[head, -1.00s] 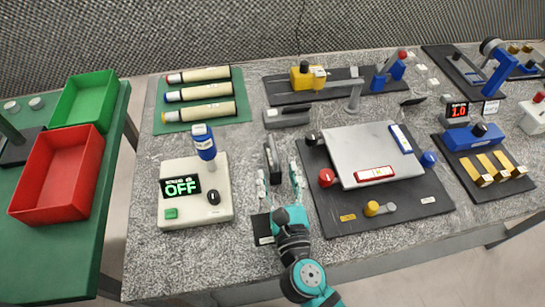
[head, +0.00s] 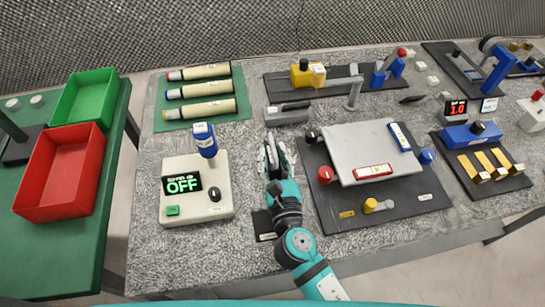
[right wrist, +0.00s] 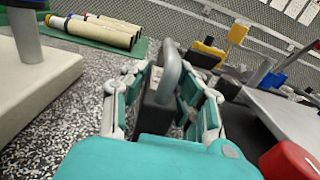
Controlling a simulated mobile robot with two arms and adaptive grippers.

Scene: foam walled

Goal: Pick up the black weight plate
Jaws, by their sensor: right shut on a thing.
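The black weight plate (right wrist: 157,112) is a dark upright block with a grey loop handle in the right wrist view. It stands between the fingers of my right gripper (right wrist: 162,108), which are shut on it from both sides. In the head view my right gripper (head: 273,160) is over the grey speckled worktop, between the white box and the dark board, and its fingers largely hide the plate. I cannot tell whether the plate touches the worktop. My left gripper is not in view.
A white box with an OFF display (head: 222,205) and blue-topped post is left of the gripper. A dark board with a grey platform (head: 345,150) and red knob is close on its right. A flat grey-black block (head: 287,115) lies behind. A black pad (head: 262,224) is in front.

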